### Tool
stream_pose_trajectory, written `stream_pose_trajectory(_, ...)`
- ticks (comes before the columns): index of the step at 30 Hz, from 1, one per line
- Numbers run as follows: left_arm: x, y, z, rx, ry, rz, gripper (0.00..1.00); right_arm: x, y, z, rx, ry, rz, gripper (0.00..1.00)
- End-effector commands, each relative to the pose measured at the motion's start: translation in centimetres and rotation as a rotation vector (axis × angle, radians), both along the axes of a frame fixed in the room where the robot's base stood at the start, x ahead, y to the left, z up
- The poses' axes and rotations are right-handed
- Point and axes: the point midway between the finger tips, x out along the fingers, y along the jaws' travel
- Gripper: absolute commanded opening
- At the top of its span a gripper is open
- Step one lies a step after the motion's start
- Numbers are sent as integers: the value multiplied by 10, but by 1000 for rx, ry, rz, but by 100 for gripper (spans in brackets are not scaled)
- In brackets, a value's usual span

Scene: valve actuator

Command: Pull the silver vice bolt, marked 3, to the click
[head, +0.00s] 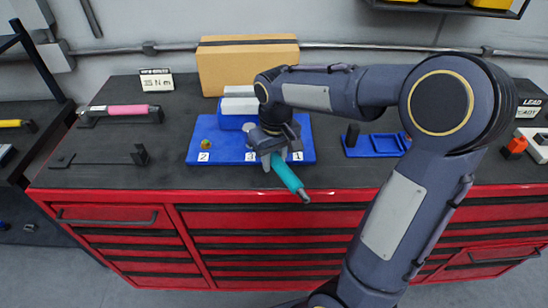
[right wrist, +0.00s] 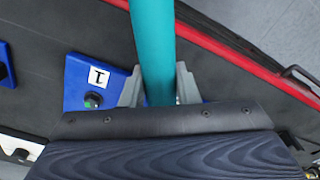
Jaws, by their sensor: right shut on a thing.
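My right gripper (head: 277,160) is shut on the teal handle (head: 287,177) of a tool, above the front of the blue board (head: 205,140). The handle's grey end points down and right, past the bench's front edge. In the right wrist view the teal handle (right wrist: 153,45) passes between the gripper's two grey fingers (right wrist: 158,88). A blue-and-white block, seemingly the vice (head: 236,108), stands on the board behind the gripper. The label 3 (head: 250,156) shows just left of the gripper. The silver bolt and the tool's far end are hidden. My left gripper is out of view.
Labels 2 (head: 203,157) and 1 (head: 297,156) flank label 3. A pink-handled tool (head: 127,110) rests on black supports at left. A cardboard box (head: 246,66) stands behind. Bare bench top lies between the pink tool and the board.

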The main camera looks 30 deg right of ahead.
Motion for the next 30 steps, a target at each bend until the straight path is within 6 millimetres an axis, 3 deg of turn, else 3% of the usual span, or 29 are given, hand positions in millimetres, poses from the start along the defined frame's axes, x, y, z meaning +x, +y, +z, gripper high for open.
stream_pose_trajectory(30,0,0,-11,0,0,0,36,1,4,-14,0,-2,-26,0)
